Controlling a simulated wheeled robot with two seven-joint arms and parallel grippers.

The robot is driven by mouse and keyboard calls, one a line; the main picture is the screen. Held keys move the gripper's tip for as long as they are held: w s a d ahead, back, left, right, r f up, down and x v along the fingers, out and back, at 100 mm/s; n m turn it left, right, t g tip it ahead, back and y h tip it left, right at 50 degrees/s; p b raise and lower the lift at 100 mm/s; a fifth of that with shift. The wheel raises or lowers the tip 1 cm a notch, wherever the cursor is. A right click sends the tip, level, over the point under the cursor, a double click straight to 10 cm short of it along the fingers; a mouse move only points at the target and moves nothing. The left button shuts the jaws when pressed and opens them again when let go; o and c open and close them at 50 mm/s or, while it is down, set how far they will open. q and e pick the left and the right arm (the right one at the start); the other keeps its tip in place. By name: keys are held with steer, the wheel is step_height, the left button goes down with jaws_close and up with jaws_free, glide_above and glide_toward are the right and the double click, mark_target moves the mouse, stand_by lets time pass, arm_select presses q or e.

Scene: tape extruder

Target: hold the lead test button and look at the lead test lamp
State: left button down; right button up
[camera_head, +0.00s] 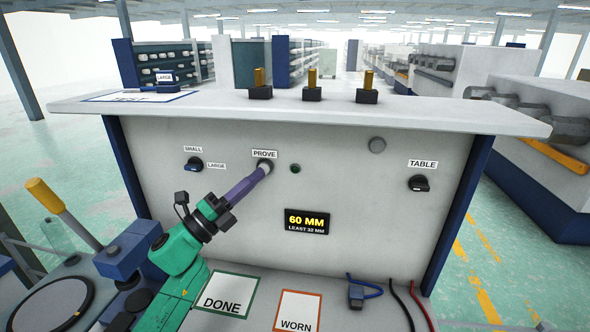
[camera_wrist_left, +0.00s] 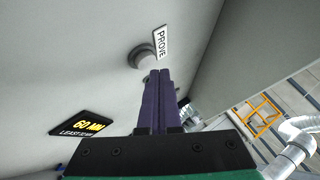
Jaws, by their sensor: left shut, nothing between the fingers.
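The button labelled PROVE (camera_head: 265,165) is a round grey knob on the upright panel; it also shows in the left wrist view (camera_wrist_left: 141,57). My left gripper (camera_head: 260,175) is shut and empty, its purple fingers pointing at the button. In the left wrist view the fingertips (camera_wrist_left: 160,74) are right at the button's edge; I cannot tell whether they press it. A small dark green lamp (camera_head: 295,168) sits just right of the button and looks unlit. No lamp label is readable. My right gripper is not in view.
DONE (camera_head: 226,294) and WORN (camera_head: 298,311) mats lie below. Cables (camera_head: 400,300) lie at the lower right.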

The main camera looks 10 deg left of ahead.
arm_select(q)
steer(key=shift+s, duration=0.2)
steer(key=s, duration=0.5)
steer(key=shift+a, duration=0.2)
steer(key=shift+w+r, duration=0.1)
